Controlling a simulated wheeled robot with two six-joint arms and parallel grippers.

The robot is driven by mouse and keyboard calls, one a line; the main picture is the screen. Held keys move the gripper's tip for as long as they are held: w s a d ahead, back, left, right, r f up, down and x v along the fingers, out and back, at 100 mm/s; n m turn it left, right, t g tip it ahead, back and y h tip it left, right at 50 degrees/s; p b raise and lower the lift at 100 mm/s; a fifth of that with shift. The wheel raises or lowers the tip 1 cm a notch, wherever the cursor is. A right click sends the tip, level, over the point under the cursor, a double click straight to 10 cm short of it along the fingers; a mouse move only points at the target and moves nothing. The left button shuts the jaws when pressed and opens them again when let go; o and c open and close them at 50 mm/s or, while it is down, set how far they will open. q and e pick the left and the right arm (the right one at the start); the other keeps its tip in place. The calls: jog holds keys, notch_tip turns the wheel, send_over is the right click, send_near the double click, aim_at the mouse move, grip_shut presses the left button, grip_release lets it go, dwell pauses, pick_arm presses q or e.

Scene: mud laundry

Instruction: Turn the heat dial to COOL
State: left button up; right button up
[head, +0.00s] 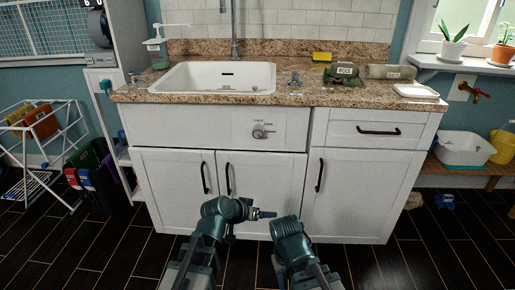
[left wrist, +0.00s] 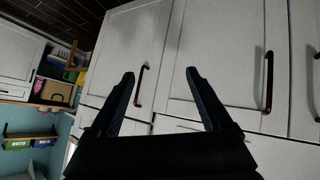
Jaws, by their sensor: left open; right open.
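The heat dial (head: 259,131) is a small round grey knob on the white cabinet panel below the sink. Small lettering is beside it, too small to read surely, and I cannot tell which mark it points at. My left gripper (head: 265,214) is low in front of the cabinet doors, below the dial and apart from it. In the left wrist view my left gripper (left wrist: 160,73) is open, with nothing between its fingers. My right gripper (head: 287,229) is low, right of the left one and below the dial. Its fingers are hard to make out, and nothing held shows.
The white cabinet (head: 335,210) has dark handles and a drawer at right. The white sink (head: 215,80) is set in the granite counter (head: 300,98). A drying rack (head: 40,160) stands at left, a bench with a white tub (head: 462,150) at right. The space before the dial is clear.

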pick_arm(q)
jog(key=w+d+r+n+t+h, duration=0.1)
jog(key=w+d+r+t, duration=0.2)
jog(key=w+r+t, duration=0.55)
jog(key=w+a+r+n+t+y, duration=0.1)
jog(key=a+r+n+y, duration=0.4)
jog(key=a+n+y, duration=0.1)
jog(key=shift+w+r+t+y, duration=0.3)
jog(key=shift+w+r+t, duration=0.05)
jog(key=shift+r, duration=0.05)
